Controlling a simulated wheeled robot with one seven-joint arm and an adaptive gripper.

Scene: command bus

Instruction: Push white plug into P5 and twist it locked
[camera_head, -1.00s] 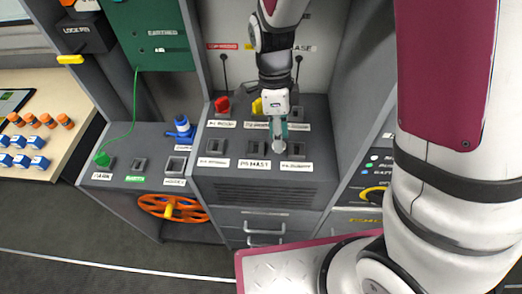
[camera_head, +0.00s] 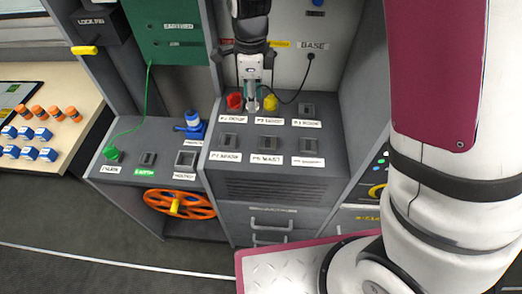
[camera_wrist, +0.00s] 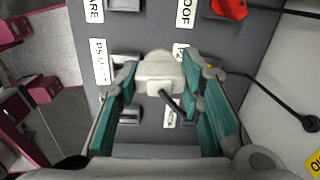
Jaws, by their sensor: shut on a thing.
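My gripper (camera_head: 252,103) is over the back row of sockets on the grey panel, between the red and yellow plugs. In the wrist view my gripper (camera_wrist: 165,85) is shut on the white plug (camera_wrist: 158,70), whose short dark cable end shows between the fingers. The plug is hard to make out in the head view. The P5 MAST socket (camera_head: 268,143) is in the front row, middle, and looks empty. In the wrist view the P5 label (camera_wrist: 100,62) is left of the plug. Its socket (camera_wrist: 122,60) is partly covered by a finger.
The red plug (camera_head: 234,101) and yellow plug (camera_head: 270,102) sit in the back row. A black cable (camera_head: 299,88) hangs from the back wall near them. A blue plug (camera_head: 192,124) and green plug (camera_head: 112,154) are on the left panel. The panel's front is clear.

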